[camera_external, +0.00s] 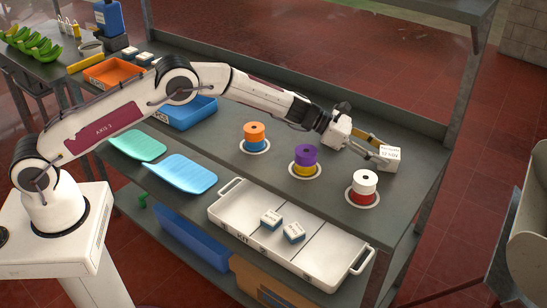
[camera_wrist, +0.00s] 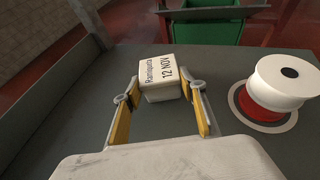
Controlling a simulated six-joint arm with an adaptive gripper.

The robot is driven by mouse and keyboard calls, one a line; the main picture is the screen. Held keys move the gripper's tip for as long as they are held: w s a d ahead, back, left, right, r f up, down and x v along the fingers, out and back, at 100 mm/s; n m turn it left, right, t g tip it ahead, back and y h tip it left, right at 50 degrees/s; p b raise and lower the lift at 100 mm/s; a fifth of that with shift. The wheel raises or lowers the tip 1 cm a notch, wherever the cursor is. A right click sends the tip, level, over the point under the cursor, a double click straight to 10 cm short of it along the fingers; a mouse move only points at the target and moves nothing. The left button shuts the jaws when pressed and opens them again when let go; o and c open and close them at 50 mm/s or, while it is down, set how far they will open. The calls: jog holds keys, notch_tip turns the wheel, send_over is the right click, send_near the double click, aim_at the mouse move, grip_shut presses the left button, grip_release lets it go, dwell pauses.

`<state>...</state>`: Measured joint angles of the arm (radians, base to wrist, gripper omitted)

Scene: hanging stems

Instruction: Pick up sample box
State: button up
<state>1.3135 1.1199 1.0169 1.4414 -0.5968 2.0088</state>
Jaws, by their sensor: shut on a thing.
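A small white sample box (camera_external: 389,153) with dark lettering is at the right end of the grey table. It also shows in the wrist view (camera_wrist: 165,72), where its printed top is readable in part. My gripper (camera_external: 382,150) is shut on this box, with its yellow-lined fingers on either side of it; the fingers also show in the wrist view (camera_wrist: 160,93). I cannot tell whether the box touches the table or is slightly above it.
A white-over-red spool (camera_external: 364,187) stands close to my gripper. A purple-over-yellow spool (camera_external: 305,160) and an orange-over-blue spool (camera_external: 254,136) stand further left. Blue (camera_external: 190,110) and orange (camera_external: 110,72) bins are at the far left. Bare table lies between spools and box.

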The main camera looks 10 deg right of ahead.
aim_at(380, 150)
jog(key=shift+r, duration=0.1)
jog(key=shift+r, duration=4.95)
